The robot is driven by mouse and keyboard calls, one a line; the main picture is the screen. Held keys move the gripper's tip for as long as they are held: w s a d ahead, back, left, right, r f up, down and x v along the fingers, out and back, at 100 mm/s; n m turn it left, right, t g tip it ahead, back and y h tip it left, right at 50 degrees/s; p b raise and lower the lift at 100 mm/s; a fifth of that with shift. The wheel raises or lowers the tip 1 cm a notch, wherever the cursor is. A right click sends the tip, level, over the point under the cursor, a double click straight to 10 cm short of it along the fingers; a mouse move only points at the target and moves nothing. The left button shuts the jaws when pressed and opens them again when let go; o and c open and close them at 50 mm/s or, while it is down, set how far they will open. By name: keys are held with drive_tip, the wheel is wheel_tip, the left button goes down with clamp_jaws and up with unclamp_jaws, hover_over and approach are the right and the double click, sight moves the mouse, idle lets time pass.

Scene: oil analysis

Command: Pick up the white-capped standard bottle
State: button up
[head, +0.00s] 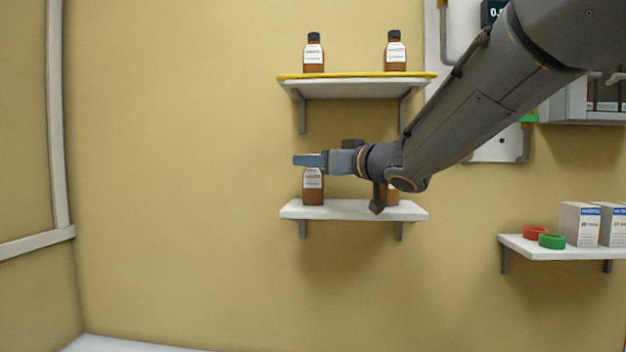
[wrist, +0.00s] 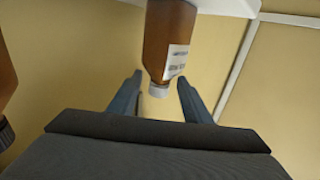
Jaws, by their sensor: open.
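The white-capped standard bottle, brown with a white label, stands on the lower shelf in the head view (head: 313,188); its cap is hidden there behind my gripper (head: 300,160). In the wrist view the bottle (wrist: 168,38) appears upside down. Its pale cap (wrist: 159,90) lies in the gap between the two blue fingers of my gripper (wrist: 160,80), one finger on each side. The gripper is open and some space shows beside the cap. I cannot tell whether either finger touches the bottle.
A second brown bottle (head: 392,195) stands to the right on the lower shelf (head: 350,211), partly behind my arm. The upper shelf (head: 350,88) holds two dark-capped bottles above. A right-hand shelf (head: 570,253) holds rings and boxes. Left of the shelves is bare wall.

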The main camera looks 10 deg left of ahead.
drive_tip(key=shift+w+a, duration=0.2)
drive_tip(key=shift+a, duration=0.05)
drive_tip(key=shift+c, duration=0.6)
clamp_jaws()
